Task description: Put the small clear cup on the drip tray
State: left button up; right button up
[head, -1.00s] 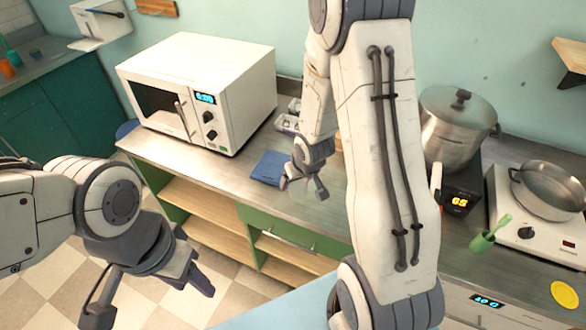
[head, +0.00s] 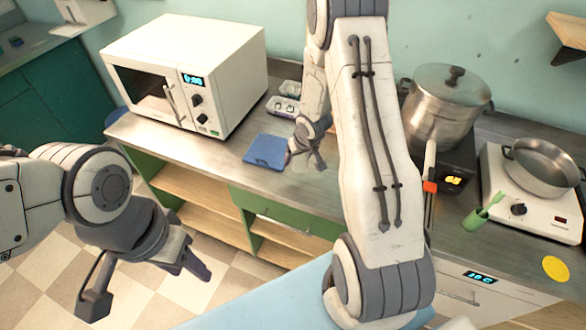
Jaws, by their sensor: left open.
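My left gripper (head: 148,288) hangs open and empty over the checkered floor at lower left, away from the counter. My right arm crosses the middle of the view, and its small, partly hidden gripper (head: 306,163) points down at the counter just right of a flat blue square (head: 266,151). A faint, pale, see-through shape, perhaps the small clear cup (head: 301,162), shows at its fingertips; I cannot tell whether it is gripped. I cannot tell whether the blue square is the drip tray or a cloth.
A white microwave (head: 190,75) stands at the counter's back left, with grey moulds (head: 284,106) beside it. Bare counter (head: 210,160) shows before the microwave.

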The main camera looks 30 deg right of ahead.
aim_at(292, 174)
jog(key=shift+w+a+f, duration=0.55)
jog(key=shift+w, duration=0.15)
notch_tip(292, 174, down, 3)
jog(key=shift+f+b, duration=0.15)
jog(key=shift+b, duration=0.55)
jog(key=shift+f, duration=0.35)
jog(key=shift+f, duration=0.1)
jog(key=shift+f, duration=0.15)
jog(key=o, duration=1.2)
jog(key=shift+o, duration=0.2)
